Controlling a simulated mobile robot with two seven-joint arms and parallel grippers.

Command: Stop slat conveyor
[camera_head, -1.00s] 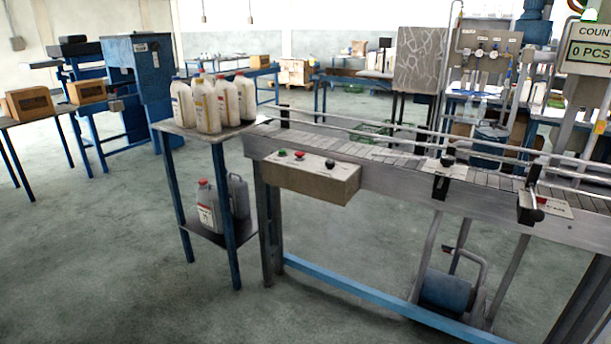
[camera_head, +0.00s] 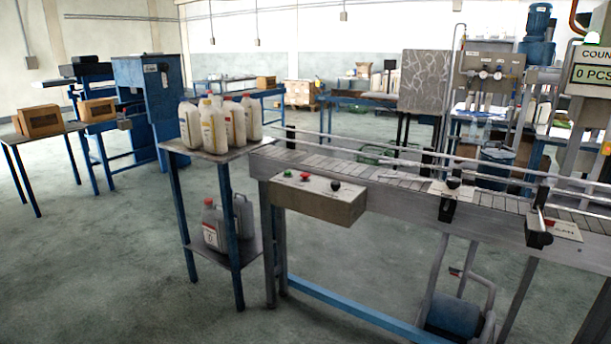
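The slat conveyor (camera_head: 400,184) runs from the middle of the view to the right edge, with metal rails above its grey slats. No bottles stand on the part that shows. A control box (camera_head: 322,204) is fixed to its near side at the left end. On the box top are a green button (camera_head: 288,173), a red button (camera_head: 305,176) and a black knob (camera_head: 335,185). I cannot tell whether the slats are moving. Neither of my grippers is in view.
A small blue-legged table (camera_head: 206,153) with several bottles stands left of the conveyor, jugs on its lower shelf. A blue hand cart (camera_head: 452,314) is under the conveyor. A counter display (camera_head: 590,77) reads 0 PCS. The floor (camera_head: 110,255) at left front is clear.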

